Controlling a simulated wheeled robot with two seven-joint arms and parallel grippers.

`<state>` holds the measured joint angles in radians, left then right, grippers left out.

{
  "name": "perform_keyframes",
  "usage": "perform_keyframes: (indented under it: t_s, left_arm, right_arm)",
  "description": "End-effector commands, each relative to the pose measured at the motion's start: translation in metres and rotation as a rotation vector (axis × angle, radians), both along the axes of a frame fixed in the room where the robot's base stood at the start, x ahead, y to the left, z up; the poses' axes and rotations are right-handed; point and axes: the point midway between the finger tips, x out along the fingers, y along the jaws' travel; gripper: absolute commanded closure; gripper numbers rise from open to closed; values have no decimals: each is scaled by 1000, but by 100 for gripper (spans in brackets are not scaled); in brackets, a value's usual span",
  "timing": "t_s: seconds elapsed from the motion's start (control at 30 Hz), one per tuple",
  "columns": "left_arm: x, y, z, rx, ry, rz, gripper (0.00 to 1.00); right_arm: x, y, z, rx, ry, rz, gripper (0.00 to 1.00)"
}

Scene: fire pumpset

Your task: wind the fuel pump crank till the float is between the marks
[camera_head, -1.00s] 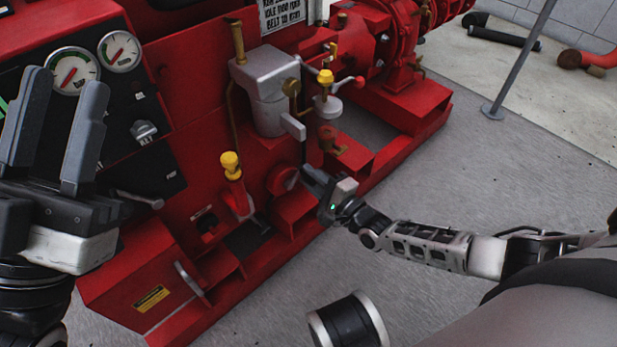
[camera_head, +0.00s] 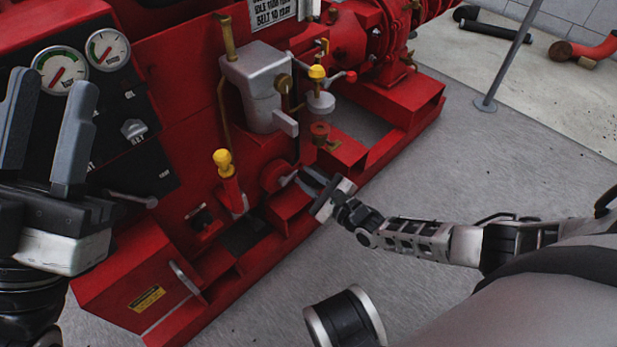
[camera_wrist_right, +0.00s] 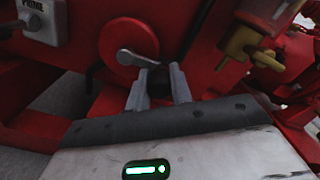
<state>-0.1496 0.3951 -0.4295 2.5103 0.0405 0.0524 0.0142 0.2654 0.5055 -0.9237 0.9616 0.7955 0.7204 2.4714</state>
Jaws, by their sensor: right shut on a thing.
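The fuel pump crank shows as a round red hub (camera_head: 273,174) with a short silver arm (camera_head: 289,179) pointing right in the head view. In the right wrist view the hub (camera_wrist_right: 130,38) and silver arm (camera_wrist_right: 138,60) are clear, and the arm leads to a dark handle (camera_wrist_right: 160,88) between my fingers. My right gripper (camera_head: 308,183) is shut on that handle; it also shows in the wrist view (camera_wrist_right: 160,84). My left gripper (camera_head: 46,120) is open and empty, raised in front of the gauge panel. I cannot make out the float or its marks.
A yellow-topped lever (camera_head: 225,165) stands left of the crank. A grey filter block (camera_head: 258,85) and a white cup with yellow cap (camera_head: 320,103) are above it. The red base frame (camera_head: 400,125) runs below.

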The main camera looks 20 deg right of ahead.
Motion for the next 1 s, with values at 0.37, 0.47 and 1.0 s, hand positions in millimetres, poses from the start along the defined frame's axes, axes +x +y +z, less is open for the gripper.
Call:
perform_keyframes:
  t_s: [0.37,0.47,1.0]
  left_arm:
    - [0,0,0,0,0,0,68]
    - [0,0,0,0,0,0,68]
    - [3,0,2,-8,37,-9,68]
  right_arm:
    - [2,0,1,15,1,-2,100]
    - [2,0,1,15,0,-2,100]
    - [-13,-5,1,13,6,-1,57]
